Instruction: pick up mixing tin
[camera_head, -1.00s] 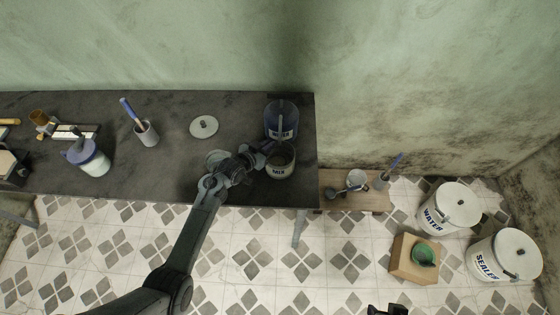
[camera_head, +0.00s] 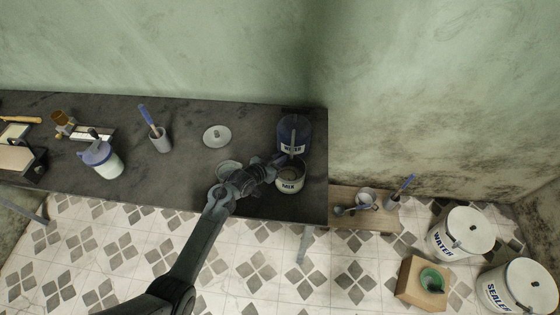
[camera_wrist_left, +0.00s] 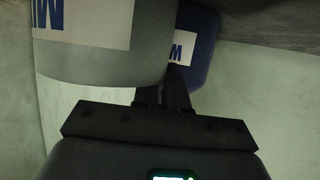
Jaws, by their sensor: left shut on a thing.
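The mixing tin (camera_head: 289,186) is a pale grey open tin with a dark-lettered white label. It stands upright near the right end of the dark bench, in front of a blue tin. My left gripper (camera_head: 280,161) is at its upper left rim, shut on it. In the left wrist view the mixing tin (camera_wrist_left: 135,62) fills the upper left, and my left gripper's dark fingers (camera_wrist_left: 165,92) meet its edge. Whether the tin is clear of the bench I cannot tell. My right gripper is out of view.
The blue tin (camera_head: 294,133) stands close behind the mixing tin. A round lid (camera_head: 217,136) lies to the left on the bench (camera_head: 185,170). A brush pot (camera_head: 160,141) and a blue-lidded jar (camera_head: 106,164) stand farther left. A low wooden shelf (camera_head: 345,218) is beyond the bench's right end.

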